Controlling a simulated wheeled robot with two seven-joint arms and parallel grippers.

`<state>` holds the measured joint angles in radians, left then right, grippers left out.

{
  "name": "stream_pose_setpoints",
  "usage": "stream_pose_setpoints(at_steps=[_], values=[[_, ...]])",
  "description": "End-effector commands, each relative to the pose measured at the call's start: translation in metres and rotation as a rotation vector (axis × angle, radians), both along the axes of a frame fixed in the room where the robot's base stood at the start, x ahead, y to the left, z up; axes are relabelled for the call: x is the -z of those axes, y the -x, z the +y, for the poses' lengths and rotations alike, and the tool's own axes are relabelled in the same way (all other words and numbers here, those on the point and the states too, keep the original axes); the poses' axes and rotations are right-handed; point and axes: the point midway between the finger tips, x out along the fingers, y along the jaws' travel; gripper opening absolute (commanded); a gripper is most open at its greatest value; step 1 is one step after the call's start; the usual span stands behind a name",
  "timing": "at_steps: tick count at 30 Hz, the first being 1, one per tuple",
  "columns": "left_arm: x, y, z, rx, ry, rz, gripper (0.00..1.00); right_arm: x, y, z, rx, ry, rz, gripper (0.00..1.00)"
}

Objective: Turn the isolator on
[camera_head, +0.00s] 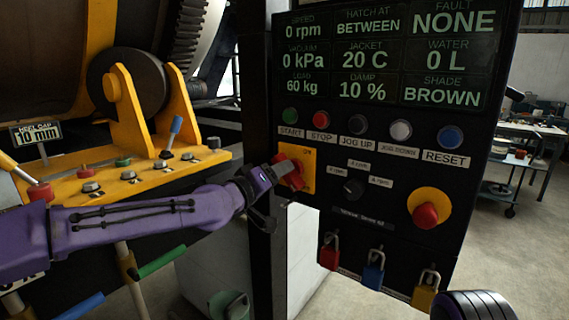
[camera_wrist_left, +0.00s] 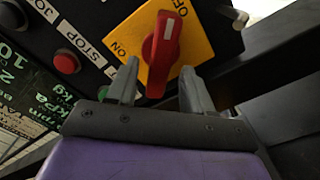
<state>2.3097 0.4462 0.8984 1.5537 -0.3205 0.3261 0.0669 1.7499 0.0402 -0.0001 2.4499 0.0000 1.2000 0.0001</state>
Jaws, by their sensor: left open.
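The isolator is a red rotary handle (camera_head: 292,174) on a yellow plate (camera_head: 309,154), at the left edge of the black control panel. In the left wrist view the red handle (camera_wrist_left: 163,48) has a white mark at its upper end, which points toward the OFF label. The ON label (camera_wrist_left: 119,48) is at the plate's left. My left gripper (camera_head: 275,175) is at the handle in the head view. In the left wrist view its open fingers (camera_wrist_left: 160,70) stand on either side of the handle's lower end. I cannot tell whether they touch it.
The panel carries a display (camera_head: 395,55), a row of push buttons with a red STOP (camera_head: 321,118), a selector knob (camera_head: 353,187) and a red emergency stop (camera_head: 425,215). Padlocks (camera_head: 373,273) hang below. A yellow machine frame (camera_head: 140,135) stands left.

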Motion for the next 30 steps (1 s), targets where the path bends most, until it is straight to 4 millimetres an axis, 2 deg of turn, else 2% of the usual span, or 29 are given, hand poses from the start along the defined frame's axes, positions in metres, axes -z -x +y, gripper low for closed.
stream_pose_setpoints(at_steps=[1,6,15,20,22,30], values=[[-0.002,-0.008,-0.007,0.001,0.001,0.004,0.51,-0.008,0.000,0.000,0.000,0.000,0.000,0.43],[-0.001,-0.025,-0.019,0.001,0.000,0.001,0.51,-0.015,0.000,0.000,0.000,0.000,0.000,0.43],[0.001,-0.028,-0.021,0.001,0.000,0.001,0.51,-0.014,0.000,0.000,0.000,0.000,0.000,0.43],[0.001,-0.028,-0.021,0.000,0.000,0.002,0.00,-0.014,0.000,0.000,0.000,0.000,0.000,0.43],[0.001,-0.028,-0.016,-0.001,0.002,0.002,0.00,-0.014,0.000,0.001,-0.002,-0.002,0.000,0.43],[0.002,-0.028,-0.019,-0.001,0.027,0.022,0.00,-0.012,0.000,0.000,0.000,0.000,0.000,0.43]])
